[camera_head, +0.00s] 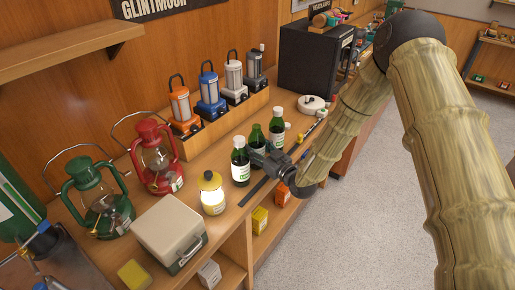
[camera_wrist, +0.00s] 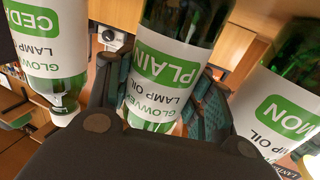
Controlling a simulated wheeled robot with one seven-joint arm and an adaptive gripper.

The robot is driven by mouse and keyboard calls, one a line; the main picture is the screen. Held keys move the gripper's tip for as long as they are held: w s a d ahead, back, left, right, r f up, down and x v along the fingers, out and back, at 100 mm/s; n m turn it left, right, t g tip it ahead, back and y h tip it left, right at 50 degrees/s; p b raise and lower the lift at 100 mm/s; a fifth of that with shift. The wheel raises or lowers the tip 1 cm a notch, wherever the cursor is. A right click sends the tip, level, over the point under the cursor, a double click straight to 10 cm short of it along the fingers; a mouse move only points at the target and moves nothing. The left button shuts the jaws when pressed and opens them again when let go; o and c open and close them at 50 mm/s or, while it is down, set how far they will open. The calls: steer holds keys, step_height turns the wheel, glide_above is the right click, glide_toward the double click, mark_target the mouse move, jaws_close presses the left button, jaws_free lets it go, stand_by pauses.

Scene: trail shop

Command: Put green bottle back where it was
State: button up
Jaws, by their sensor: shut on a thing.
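Three green lamp oil bottles stand in a row on the wooden counter. My gripper (camera_head: 261,158) is shut on the middle bottle (camera_head: 257,136). In the wrist view this bottle (camera_wrist: 178,35) has a white label reading PLAIN and sits between the two fingers. A bottle labelled CEDAR in part (camera_wrist: 52,50) is at the left of that view, and one with a label ending in MON (camera_wrist: 275,115) is at the right. In the head view the neighbours are the near bottle (camera_head: 240,162) and the far bottle (camera_head: 277,133). The held bottle's base is hidden, so I cannot tell whether it touches the counter.
A white round item (camera_head: 311,105) lies to the right. Red (camera_head: 156,160) and green lanterns (camera_head: 103,200) and a beige box (camera_head: 168,234) are at left.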

steer(key=shift+f, duration=0.2)
steer(key=o, duration=1.2)
steer(key=shift+r, duration=0.1)
steer(key=shift+r, duration=0.15)
steer(key=b+v, duration=0.3)
steer(key=v, duration=0.9)
steer(key=shift+s+b, duration=0.1)
steer(key=shift+b, duration=0.3)
